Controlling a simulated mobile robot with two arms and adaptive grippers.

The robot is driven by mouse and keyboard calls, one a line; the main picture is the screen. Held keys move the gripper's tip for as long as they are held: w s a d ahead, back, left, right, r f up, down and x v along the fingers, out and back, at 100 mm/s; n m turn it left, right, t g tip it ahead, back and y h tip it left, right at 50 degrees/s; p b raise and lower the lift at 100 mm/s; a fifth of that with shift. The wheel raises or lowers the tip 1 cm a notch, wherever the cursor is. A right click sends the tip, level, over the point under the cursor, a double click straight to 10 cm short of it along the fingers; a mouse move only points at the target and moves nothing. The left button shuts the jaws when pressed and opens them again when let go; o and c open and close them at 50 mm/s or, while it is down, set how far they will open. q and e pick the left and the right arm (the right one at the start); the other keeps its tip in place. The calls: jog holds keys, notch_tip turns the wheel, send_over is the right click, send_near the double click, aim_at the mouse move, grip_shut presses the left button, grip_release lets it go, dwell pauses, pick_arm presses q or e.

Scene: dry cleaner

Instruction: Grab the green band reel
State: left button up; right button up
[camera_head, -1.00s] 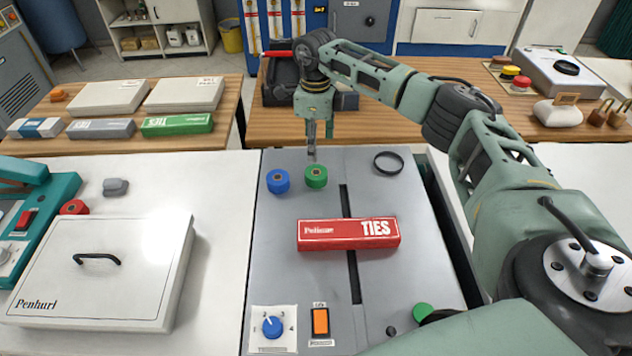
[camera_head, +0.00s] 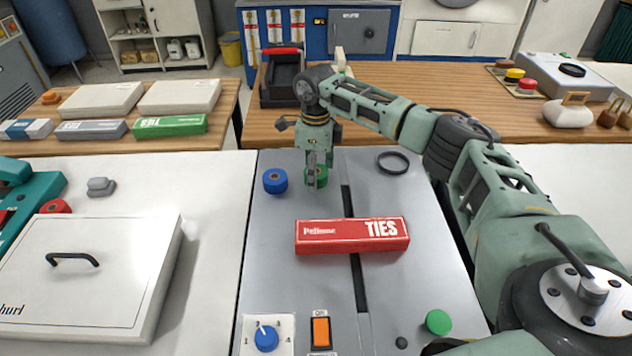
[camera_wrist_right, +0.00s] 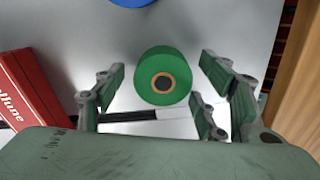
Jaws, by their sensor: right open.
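The green band reel (camera_head: 322,177) stands on the grey machine top, partly hidden behind my right gripper (camera_head: 313,180) in the head view. In the right wrist view the green reel (camera_wrist_right: 163,77) shows its round top with a brown core and dark hole. My right gripper (camera_wrist_right: 160,100) is open there, with its fingers spread on either side of the reel and no finger seen touching it. The blue band reel (camera_head: 276,181) stands just left of the green one. My left gripper is not in view.
A red TIES box (camera_head: 352,236) lies across the dark slot in the machine top (camera_head: 290,285). A black ring (camera_head: 392,162) lies to the right. A white lidded case (camera_head: 130,275) sits on the left. A wooden table (camera_head: 450,110) stands behind.

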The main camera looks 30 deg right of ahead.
jog(key=shift+r, duration=0.1)
jog(key=shift+c, duration=0.2)
jog(key=c, duration=1.2)
jog(key=shift+o, duration=0.2)
